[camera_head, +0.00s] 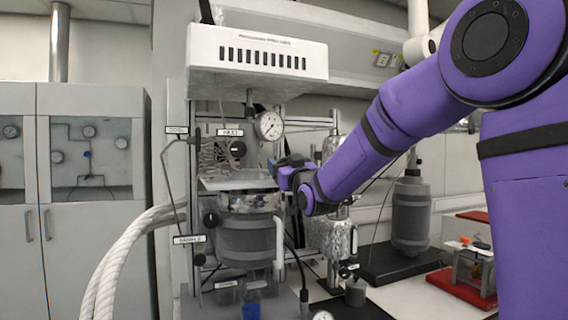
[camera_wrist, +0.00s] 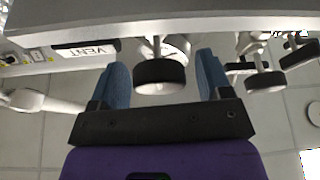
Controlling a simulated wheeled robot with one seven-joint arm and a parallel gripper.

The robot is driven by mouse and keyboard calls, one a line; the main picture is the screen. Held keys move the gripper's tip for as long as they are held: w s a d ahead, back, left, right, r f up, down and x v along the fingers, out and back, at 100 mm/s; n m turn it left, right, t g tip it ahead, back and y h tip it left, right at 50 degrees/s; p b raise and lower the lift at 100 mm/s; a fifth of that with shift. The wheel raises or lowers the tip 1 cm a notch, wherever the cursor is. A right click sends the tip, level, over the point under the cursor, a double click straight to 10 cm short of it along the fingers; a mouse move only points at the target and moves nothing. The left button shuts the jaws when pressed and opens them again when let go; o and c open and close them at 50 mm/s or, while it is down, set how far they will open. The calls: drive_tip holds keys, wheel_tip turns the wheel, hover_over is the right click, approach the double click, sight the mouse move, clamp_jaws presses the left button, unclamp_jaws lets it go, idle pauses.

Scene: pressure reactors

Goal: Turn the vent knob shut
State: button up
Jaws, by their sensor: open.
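In the wrist view a round black knob (camera_wrist: 160,74) on a thin metal stem shows between the two blue fingers of my gripper (camera_wrist: 163,64). A white label reading VENT (camera_wrist: 86,49) is fixed to the left of it. The fingers stand apart, with a gap on each side of the knob and no visible contact. How deep the knob sits between them is hard to judge. In the head view my gripper (camera_head: 286,171) is at the front of the reactor, below the dial gauge. The vent knob cannot be made out there.
In the wrist view more dark knobs (camera_wrist: 266,80) sit to the right of my gripper. In the head view a dial gauge (camera_head: 269,126) is just above my gripper. The dark reactor vessel (camera_head: 246,238) stands below, with thick white hoses (camera_head: 120,262) on its left.

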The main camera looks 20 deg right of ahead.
drive_tip(key=shift+w+r, duration=0.2)
drive_tip(key=shift+w, duration=0.25)
drive_tip(key=c, duration=0.9)
drive_tip(key=shift+c, duration=0.2)
